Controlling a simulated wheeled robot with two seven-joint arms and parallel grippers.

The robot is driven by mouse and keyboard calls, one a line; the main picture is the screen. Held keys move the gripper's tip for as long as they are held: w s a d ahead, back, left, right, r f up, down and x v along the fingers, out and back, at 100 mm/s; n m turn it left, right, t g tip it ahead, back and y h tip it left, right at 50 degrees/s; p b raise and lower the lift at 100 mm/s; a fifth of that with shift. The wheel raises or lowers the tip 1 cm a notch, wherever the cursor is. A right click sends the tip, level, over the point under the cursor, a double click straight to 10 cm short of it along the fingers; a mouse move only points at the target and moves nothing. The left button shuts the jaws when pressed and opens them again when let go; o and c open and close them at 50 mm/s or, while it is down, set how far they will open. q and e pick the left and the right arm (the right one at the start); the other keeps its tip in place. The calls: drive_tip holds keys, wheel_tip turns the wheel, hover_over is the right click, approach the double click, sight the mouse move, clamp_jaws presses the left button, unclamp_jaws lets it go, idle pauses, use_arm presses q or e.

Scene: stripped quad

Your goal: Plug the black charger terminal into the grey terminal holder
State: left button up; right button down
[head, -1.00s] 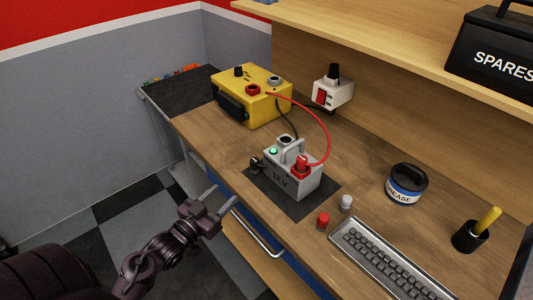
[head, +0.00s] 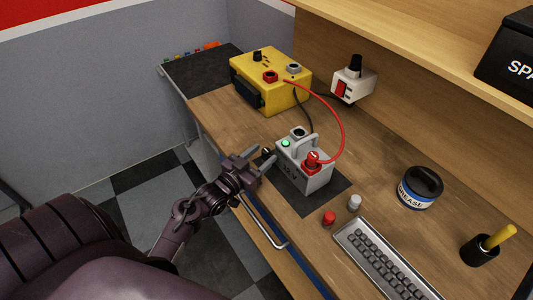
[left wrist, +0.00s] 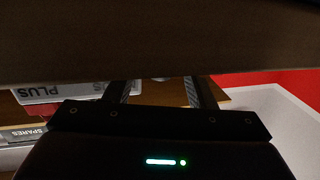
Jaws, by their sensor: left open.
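The grey terminal holder (head: 293,68) is a ring on top of the yellow charger (head: 271,97), beside a red ring holder (head: 270,76). My right gripper is not in view.
A red terminal (head: 312,157) sits on the battery, its red cable arching to the charger. A black cable (head: 302,108) runs behind the battery. Red (head: 329,218) and white (head: 354,202) caps, a keyboard (head: 385,262) and a grease tub (head: 420,187) stand to the right.

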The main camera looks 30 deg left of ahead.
use_arm(q)
clamp_jaws()
idle(0.3)
drive_tip(key=shift+r, duration=0.1)
